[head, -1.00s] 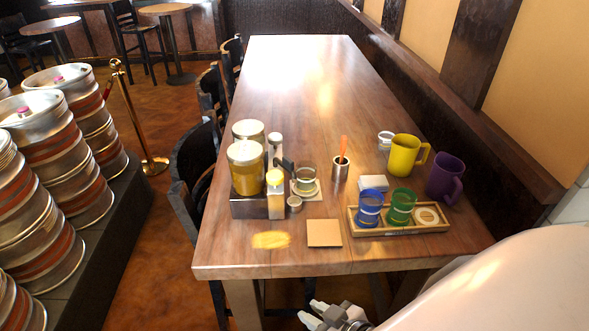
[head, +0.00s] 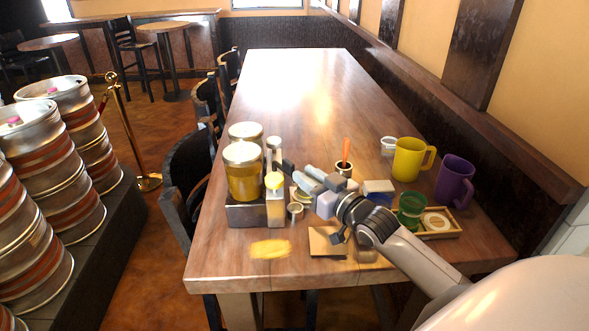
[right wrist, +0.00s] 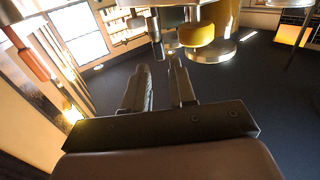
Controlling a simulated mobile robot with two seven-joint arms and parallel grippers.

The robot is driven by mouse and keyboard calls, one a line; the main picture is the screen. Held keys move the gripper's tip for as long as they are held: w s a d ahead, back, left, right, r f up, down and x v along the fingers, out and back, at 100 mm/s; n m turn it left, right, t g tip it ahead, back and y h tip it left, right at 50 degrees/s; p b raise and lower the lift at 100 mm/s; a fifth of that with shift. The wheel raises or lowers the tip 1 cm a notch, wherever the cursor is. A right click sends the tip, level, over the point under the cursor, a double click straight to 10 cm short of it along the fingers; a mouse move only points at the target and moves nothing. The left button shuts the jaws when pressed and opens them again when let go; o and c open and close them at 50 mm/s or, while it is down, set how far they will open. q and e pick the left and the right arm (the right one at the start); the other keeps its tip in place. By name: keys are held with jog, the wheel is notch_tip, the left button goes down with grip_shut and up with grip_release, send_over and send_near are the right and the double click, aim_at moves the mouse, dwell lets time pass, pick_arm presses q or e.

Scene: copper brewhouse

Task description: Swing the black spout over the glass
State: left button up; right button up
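The black spout (head: 288,166) juts right from a slim metal post on the dispenser (head: 243,216) in the head view. In the right wrist view the dark spout (right wrist: 156,38) shows just beyond the fingertips, roughly in line with the gap between them. My right gripper (head: 306,175) is open, with its fingers apart and empty, and points at the spout from the right. A gap to the spout seems to remain. The glass (head: 300,193) stands behind and below the fingers, largely hidden by them. My left gripper is not in view.
A steel cup with an orange stick (head: 345,168) stands close behind my gripper. A green cup (head: 411,207) in a wooden tray (head: 447,235), a yellow mug (head: 408,160) and a purple mug (head: 454,182) stand right. A tan coaster (head: 325,242) lies in front. The table's far part is clear.

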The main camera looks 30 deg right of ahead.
aim_at(293, 167)
jog(key=shift+w+a, duration=0.15)
jog(key=shift+w, duration=1.05)
jog(key=shift+w+a, duration=0.1)
jog(key=shift+w, duration=1.05)
grip_shut()
